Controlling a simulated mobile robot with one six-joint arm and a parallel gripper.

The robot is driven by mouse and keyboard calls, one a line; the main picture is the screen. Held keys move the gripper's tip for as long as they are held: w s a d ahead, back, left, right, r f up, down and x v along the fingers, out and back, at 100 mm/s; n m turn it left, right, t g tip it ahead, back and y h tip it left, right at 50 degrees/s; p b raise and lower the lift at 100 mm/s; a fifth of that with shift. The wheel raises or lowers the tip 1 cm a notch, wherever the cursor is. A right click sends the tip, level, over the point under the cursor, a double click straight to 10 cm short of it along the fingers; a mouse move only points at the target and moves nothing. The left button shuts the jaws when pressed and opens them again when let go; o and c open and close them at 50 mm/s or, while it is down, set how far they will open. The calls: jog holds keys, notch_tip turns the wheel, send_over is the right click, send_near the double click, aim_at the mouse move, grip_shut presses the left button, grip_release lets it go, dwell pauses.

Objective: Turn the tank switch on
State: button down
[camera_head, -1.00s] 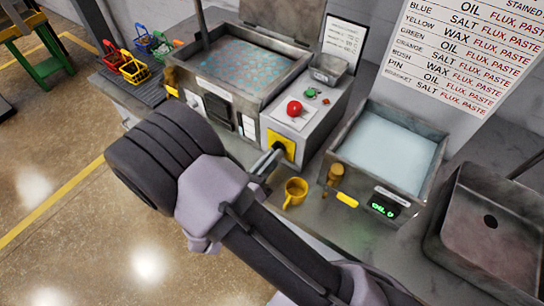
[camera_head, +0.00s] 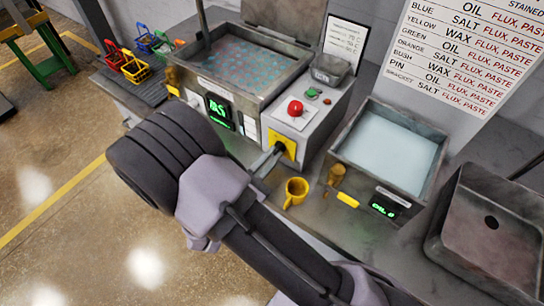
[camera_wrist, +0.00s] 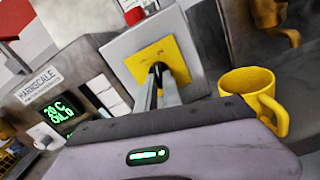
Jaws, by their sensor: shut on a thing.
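The tank switch is a dark knob on a yellow plate (camera_head: 287,144) on the front of the grey control box below the red button. In the wrist view the yellow plate (camera_wrist: 160,57) is straight ahead. My gripper (camera_head: 276,150) has its fingers at the dark knob, shut on it; the wrist view shows the fingertips (camera_wrist: 157,76) together around it. The knob itself is mostly hidden by the fingers. The tank's display (camera_head: 219,111) is lit green, and in the wrist view the display (camera_wrist: 59,116) reads about 20 C and OIL.
A yellow mug (camera_head: 296,192) stands on the counter close to my gripper. The red button (camera_head: 295,108) sits on top of the control box. A second tank (camera_head: 395,140) and a sink (camera_head: 490,222) are to the right. Coloured baskets (camera_head: 134,67) stand at the left.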

jog(key=shift+m+b, duration=0.3)
jog(key=shift+m, duration=1.2)
jog(key=c, duration=1.5)
grip_release()
jog(key=shift+a, duration=0.1)
jog(key=p+v, duration=0.3)
jog(key=v, duration=1.4)
jog(key=shift+p, duration=0.3)
jog(key=shift+s, duration=0.1)
